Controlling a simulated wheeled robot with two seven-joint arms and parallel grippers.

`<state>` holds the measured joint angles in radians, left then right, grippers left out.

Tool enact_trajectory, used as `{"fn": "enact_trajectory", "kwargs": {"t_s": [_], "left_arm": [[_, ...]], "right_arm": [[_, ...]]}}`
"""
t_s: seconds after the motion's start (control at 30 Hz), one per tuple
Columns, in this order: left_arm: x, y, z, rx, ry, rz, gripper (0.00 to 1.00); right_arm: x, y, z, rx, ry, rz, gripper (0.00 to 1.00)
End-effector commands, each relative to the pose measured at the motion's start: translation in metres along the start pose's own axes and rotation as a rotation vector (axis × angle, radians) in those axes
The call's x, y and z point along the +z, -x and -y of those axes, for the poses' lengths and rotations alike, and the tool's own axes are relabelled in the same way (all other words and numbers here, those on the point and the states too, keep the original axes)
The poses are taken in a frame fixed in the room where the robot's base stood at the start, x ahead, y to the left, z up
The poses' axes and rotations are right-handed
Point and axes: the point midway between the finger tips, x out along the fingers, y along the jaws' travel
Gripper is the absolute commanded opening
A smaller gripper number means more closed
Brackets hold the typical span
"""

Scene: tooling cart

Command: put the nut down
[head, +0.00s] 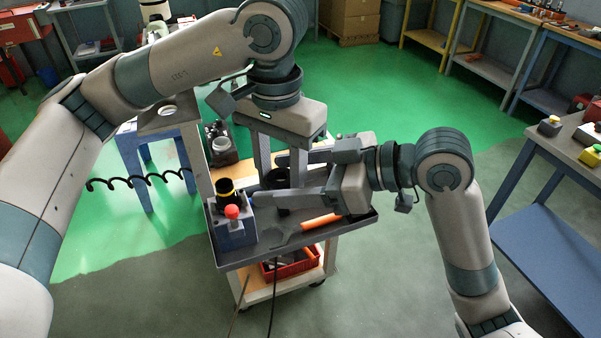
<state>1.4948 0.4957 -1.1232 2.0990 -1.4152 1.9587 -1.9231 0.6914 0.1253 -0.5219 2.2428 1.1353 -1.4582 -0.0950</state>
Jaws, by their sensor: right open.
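I cannot pick out the nut for certain. A dark round part (276,178) shows between the fingers of both grippers above the cart's top tray (240,262), and may be it. My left gripper (281,179) points down from above the cart, fingers apart on either side of this part. Whether they touch it is hidden. My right gripper (267,178) reaches in from the right, fingers open and pointing left, one above the other in the picture. Its fingers cover part of the left one's fingertips.
An orange-handled tool (318,221) lies at the front. A red bin (293,267) sits below. A workbench (570,130) stands at right.

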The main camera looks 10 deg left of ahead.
Motion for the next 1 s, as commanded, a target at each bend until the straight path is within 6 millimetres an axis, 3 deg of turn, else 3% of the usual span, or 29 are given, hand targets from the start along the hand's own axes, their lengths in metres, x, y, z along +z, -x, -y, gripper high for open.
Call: {"fn": "enact_trajectory", "kwargs": {"t_s": [0.37,0.57,0.6,0.63,0.7,1.0], "left_arm": [[0.0000,0.0002,-0.0001,0.000,0.000,0.000,0.04],[0.0000,0.0002,0.0000,0.000,0.000,0.000,0.04],[0.0000,0.0002,0.0000,0.000,0.000,0.000,0.04],[0.0000,0.0002,0.0000,0.000,0.000,0.000,0.45],[0.0000,0.0002,0.0000,0.000,0.000,0.000,0.61],[0.0000,0.0004,0.0000,0.000,0.000,0.000,0.62]], "right_arm": [[0.0001,-0.0046,0.0001,0.000,0.000,0.000,0.65],[0.0000,-0.0044,0.0000,0.000,0.000,0.000,0.22],[0.0000,-0.0044,0.0000,0.000,0.000,0.000,0.20],[-0.0003,-0.0043,0.0000,0.000,0.000,-0.001,0.20],[-0.0003,-0.0042,0.0000,0.000,0.000,-0.001,0.20],[-0.0003,-0.0042,0.0000,0.000,0.000,-0.001,0.20]]}}
